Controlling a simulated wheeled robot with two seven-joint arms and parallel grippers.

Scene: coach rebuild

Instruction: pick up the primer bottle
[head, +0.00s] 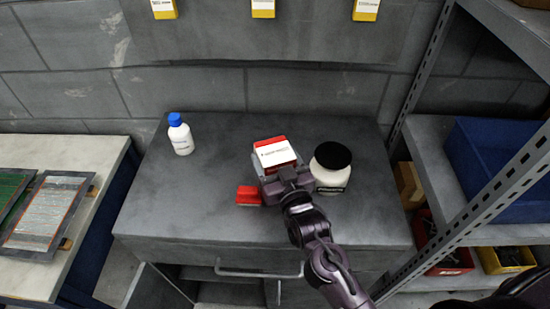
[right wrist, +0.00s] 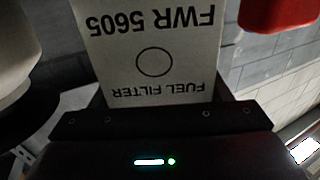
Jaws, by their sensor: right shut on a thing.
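A white bottle with a blue cap (head: 181,136) stands upright at the back left of the grey cabinet top; its label is too small to read, so I cannot tell if it is the primer bottle. My right gripper (head: 282,178) is well to the right of it, shut on a red and white box (head: 275,153). In the right wrist view the box (right wrist: 153,50) reads "FUEL FILTER FWR 5605" and sits between the fingers. I cannot tell if the box is lifted or resting. My left gripper is not in view.
A white jar with a black lid (head: 331,170) stands just right of the box. A small red block (head: 248,196) lies left of the gripper. The cabinet top (head: 190,205) is clear around the bottle. A metal rack with a blue bin (head: 495,165) stands at right.

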